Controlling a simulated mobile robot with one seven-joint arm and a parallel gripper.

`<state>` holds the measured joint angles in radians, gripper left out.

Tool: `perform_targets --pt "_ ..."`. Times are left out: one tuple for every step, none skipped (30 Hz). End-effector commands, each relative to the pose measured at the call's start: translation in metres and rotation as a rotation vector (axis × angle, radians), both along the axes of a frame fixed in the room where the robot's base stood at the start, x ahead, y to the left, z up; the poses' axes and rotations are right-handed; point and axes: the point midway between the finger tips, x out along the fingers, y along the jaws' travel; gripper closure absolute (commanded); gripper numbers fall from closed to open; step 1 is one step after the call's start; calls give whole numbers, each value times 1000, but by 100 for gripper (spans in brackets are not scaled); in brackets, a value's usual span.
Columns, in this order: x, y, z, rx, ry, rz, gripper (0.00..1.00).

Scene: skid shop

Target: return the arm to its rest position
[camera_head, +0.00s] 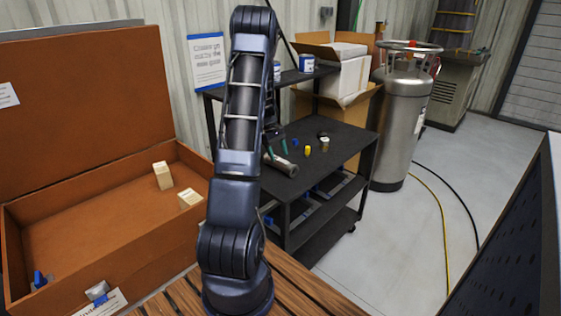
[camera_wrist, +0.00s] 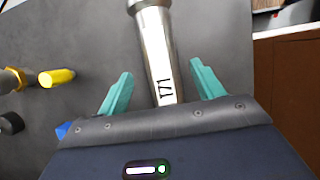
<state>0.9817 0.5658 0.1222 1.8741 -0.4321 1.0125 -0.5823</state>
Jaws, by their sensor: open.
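My arm (camera_head: 240,120) stands up from the slatted wooden surface, in the middle of the head view. My gripper (camera_head: 275,148) is low over the black cart's top (camera_head: 340,148), its teal fingers partly hidden behind my arm. In the wrist view my gripper (camera_wrist: 162,72) is open, with a finger on each side of a silver metal cylinder (camera_wrist: 158,50) marked with digits. Gaps show between the fingers and the cylinder. The cylinder (camera_head: 282,165) lies on its side on the cart top in the head view.
Yellow (camera_head: 308,150), blue (camera_head: 295,142) and brass-coloured (camera_head: 324,145) small parts stand on the cart. A large open orange-brown box (camera_head: 75,275) with two wooden blocks stands left of my arm. A steel tank (camera_head: 400,120) stands behind right. Hoses (camera_head: 440,210) cross the open floor.

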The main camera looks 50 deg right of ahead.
Motion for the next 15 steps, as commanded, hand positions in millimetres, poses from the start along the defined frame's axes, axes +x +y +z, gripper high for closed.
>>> perform_targets --pt "3 0 6 -1 -1 -1 33" --pt "4 0 9 -1 -1 -1 33" --pt "5 0 12 -2 -1 -1 33" --pt "6 0 14 -1 -1 -1 33" --pt "7 0 16 -1 -1 -1 33" --pt "7 0 17 -1 0 -1 33" --pt "7 0 18 -1 0 -1 33" --pt "8 0 19 0 0 -1 33" --pt "8 0 19 0 0 -1 33" --pt "8 0 19 0 0 -1 33" --pt "8 0 19 0 0 0 33" --pt "8 0 19 0 0 -1 33" --pt "8 0 19 0 0 -1 33" --pt "8 0 19 0 0 -1 33" --pt "8 0 19 0 0 -1 33"
